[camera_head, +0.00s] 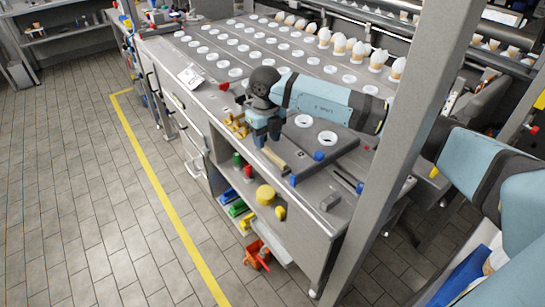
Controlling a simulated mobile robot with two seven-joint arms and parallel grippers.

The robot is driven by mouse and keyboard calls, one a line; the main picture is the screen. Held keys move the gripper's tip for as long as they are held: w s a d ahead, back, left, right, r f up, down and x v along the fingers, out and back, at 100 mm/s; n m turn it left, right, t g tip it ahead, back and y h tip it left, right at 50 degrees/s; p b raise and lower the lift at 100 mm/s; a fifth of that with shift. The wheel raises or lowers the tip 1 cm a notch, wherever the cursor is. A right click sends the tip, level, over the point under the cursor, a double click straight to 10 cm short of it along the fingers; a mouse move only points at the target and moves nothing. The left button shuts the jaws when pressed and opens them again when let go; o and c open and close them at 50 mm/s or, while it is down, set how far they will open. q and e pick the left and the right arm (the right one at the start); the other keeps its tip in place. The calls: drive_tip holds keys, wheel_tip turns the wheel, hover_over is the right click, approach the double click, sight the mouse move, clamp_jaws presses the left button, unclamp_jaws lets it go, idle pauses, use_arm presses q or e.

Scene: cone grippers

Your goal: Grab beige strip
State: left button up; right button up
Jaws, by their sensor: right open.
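A short beige strip (274,159) lies near the front edge of the grey workbench, just left of a raised grey plate. My right gripper (266,140) is right above the strip's upper end, fingers pointing down. It is open and I see nothing between its fingers. The strip shows below the fingers; whether they touch it, I cannot tell. My left gripper is not in view.
Yellow-brown pieces (236,125) lie just left of the gripper. The raised plate (322,143) holds white rings and a blue knob. Rows of round holes (236,73) and several cones (340,43) are behind. A grey post (411,125) stands at right.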

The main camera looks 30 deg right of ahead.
sight(266, 148)
wheel_tip(266, 148, down, 3)
drive_tip(key=shift+s, duration=0.1)
clamp_jaws()
drive_tip(key=shift+r, duration=0.15)
